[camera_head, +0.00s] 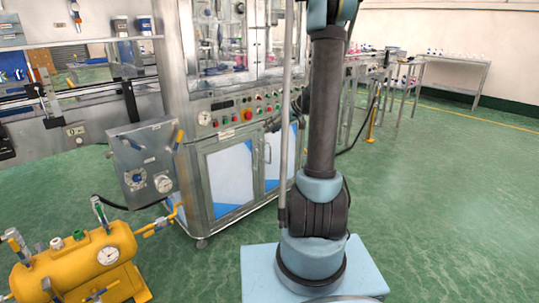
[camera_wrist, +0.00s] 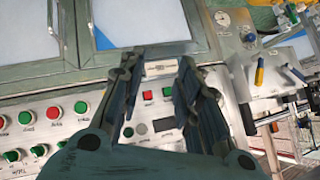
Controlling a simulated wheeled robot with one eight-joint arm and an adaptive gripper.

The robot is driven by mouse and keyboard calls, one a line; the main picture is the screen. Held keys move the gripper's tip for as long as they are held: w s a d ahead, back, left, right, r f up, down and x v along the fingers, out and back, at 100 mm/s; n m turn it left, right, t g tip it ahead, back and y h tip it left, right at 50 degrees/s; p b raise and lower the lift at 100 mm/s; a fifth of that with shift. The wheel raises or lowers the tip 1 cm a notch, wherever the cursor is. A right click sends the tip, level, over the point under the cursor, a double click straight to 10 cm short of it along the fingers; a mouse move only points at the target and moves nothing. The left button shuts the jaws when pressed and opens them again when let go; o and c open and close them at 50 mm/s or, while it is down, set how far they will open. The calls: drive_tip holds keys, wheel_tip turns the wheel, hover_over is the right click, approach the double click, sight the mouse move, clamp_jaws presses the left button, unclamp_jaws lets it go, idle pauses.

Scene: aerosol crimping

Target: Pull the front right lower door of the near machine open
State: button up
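The near machine (camera_head: 222,103) stands at the centre of the head view, with two lower front doors below its control panel. The front right lower door (camera_head: 284,150) is partly hidden behind my arm and looks shut. A bar handle (camera_head: 267,153) shows near the seam between the doors. The wrist view is turned upside down; the right lower door (camera_wrist: 25,35) is at its upper left and the left lower door (camera_wrist: 140,22) at top centre. My gripper (camera_wrist: 158,62) is open and empty, in front of the control panel and apart from the door handle.
A grey gauge box (camera_head: 145,165) and a yellow tank (camera_head: 75,265) stand at the left. The control panel (camera_head: 240,111) carries several buttons. Green floor (camera_head: 450,200) is free at the right. Tables stand farther back.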

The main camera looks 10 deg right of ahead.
drive_tip(key=w+d+f+n+t+y, duration=0.1)
drive_tip(key=w+d+f+t+y, duration=0.1)
drive_tip(key=w+d+f, duration=0.35)
drive_tip(key=w+d+f+n+t+y, duration=0.1)
drive_tip(key=w+d+f, duration=0.1)
drive_tip(key=w+f, duration=0.6)
drive_tip(key=n+t+y, duration=0.2)
drive_tip(key=t, duration=0.2)
approach(270, 151)
drive_tip(key=x, duration=1)
drive_tip(key=shift+w+f, duration=0.2)
drive_tip(key=shift+w, duration=0.1)
clamp_jaws()
